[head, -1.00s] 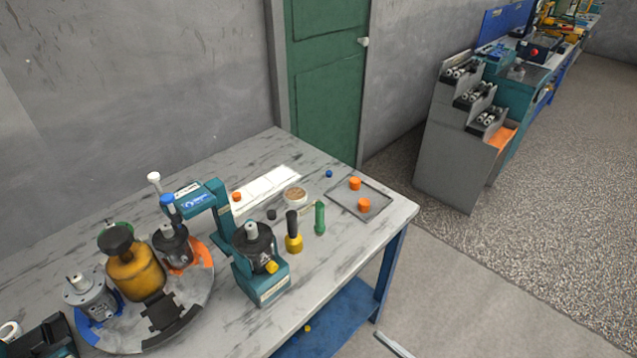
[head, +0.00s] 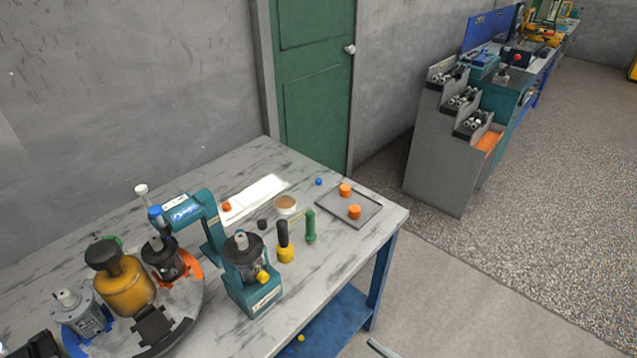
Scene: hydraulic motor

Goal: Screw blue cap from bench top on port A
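A small blue cap (head: 319,182) lies on the bench top (head: 335,262) near its back edge, just behind the grey tray. A hydraulic motor (head: 243,258) with a dark top and grey shaft sits in a teal fixture (head: 250,294) at the bench's front. A yellow cap (head: 263,277) is on the motor's front side. I cannot tell which opening is port A.
A grey tray (head: 372,216) holds two orange caps (head: 345,190). A green-handled tool (head: 310,227) and a black-and-yellow tool (head: 284,243) stand beside the fixture. A round turntable with several motors and a yellow canister (head: 125,290) fills the left.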

